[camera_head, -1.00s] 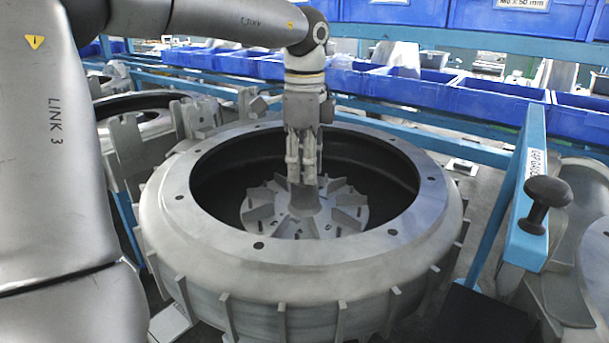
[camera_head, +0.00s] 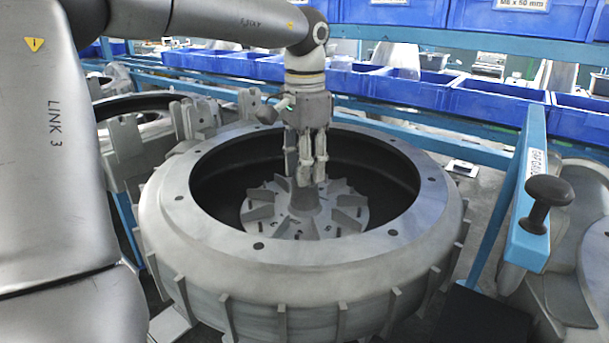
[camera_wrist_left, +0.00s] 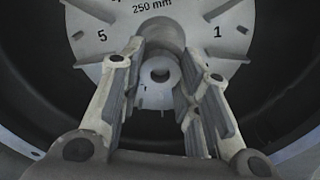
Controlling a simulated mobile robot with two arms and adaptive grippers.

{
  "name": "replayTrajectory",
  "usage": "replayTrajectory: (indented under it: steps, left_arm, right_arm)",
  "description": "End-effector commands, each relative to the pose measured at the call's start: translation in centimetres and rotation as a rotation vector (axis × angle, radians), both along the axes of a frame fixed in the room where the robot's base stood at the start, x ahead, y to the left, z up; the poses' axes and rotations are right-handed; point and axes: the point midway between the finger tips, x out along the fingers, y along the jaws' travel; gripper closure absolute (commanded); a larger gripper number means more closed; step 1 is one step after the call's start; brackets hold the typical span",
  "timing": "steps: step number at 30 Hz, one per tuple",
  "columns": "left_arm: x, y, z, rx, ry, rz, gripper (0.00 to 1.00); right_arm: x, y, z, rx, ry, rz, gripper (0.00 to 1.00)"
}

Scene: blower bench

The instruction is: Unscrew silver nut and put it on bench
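My left gripper (camera_head: 311,182) points down into the large grey blower housing (camera_head: 200,235), over the hub (camera_head: 304,202) of the finned impeller (camera_head: 262,212). In the left wrist view its two fingers (camera_wrist_left: 160,62) stand apart, one on each side of a small light-grey round piece with a dark centre (camera_wrist_left: 158,90) at the hub. A gap shows on the left side of this piece; the right finger overlaps its edge. I cannot tell whether this piece is the silver nut. In the head view the fingers cover the hub's top. My right gripper is not in view.
The housing's raised rim surrounds the gripper. A blue stand with a black knob (camera_head: 548,192) is at the right. Blue bins (camera_head: 497,103) line the back. Another grey housing (camera_head: 135,112) stands at the left.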

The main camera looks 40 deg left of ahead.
Motion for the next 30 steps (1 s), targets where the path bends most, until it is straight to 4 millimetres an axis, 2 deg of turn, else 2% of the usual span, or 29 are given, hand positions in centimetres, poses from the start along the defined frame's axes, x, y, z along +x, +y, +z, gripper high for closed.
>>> replayTrajectory:
  steps: [14,30]
  left_arm:
    - [0.0,0.0,0.0,0.000,0.000,-0.022,0.61]
    - [0.0,0.0,0.1,-0.001,0.000,-0.658,0.61]
  right_arm:
    - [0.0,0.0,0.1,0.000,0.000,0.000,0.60]
    - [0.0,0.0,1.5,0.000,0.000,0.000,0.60]
